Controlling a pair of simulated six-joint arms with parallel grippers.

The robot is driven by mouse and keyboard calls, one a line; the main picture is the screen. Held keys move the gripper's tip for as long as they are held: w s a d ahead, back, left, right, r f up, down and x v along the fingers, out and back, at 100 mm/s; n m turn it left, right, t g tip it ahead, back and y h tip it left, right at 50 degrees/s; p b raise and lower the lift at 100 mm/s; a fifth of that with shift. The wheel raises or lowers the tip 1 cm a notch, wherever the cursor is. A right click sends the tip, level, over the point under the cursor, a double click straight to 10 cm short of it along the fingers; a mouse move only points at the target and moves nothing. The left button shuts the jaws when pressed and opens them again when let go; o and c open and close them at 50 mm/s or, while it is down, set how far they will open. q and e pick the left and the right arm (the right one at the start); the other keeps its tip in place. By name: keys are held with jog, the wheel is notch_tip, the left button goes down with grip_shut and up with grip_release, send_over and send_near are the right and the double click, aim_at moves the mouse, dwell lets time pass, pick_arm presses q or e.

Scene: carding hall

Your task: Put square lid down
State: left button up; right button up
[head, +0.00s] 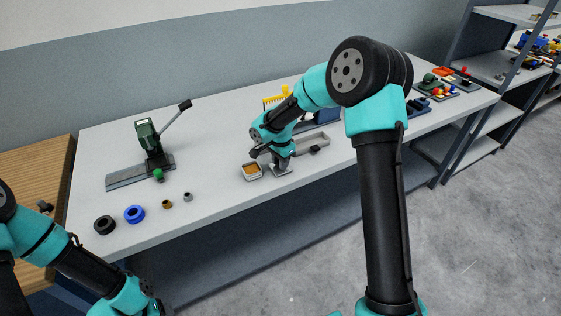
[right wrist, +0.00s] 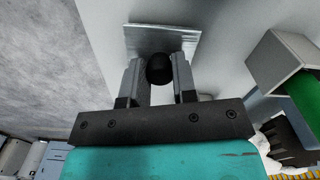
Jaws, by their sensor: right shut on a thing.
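The square lid (right wrist: 165,38) is a flat silvery plate with a round black knob (right wrist: 159,69). My right gripper (right wrist: 158,78) is shut on the knob, one finger on each side. In the head view the lid (head: 281,171) shows below my right gripper (head: 279,161), near the table's front edge. I cannot tell whether it touches the table. A small square container (head: 253,177) with orange-brown contents stands just left of the lid, uncovered. My left arm shows at the lower left of the head view, but its gripper is out of view.
A green lever press (head: 150,140) stands at the left of the table (head: 225,195). A black ring (head: 104,225), a blue ring (head: 134,214) and small parts lie along the front edge. Other goods sit at the right end.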

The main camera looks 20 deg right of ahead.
jog(key=shift+f, duration=0.15)
jog(key=o, duration=0.9)
notch_tip(320, 180, up, 12)
jog(key=shift+r, duration=0.15)
dwell(0.4)
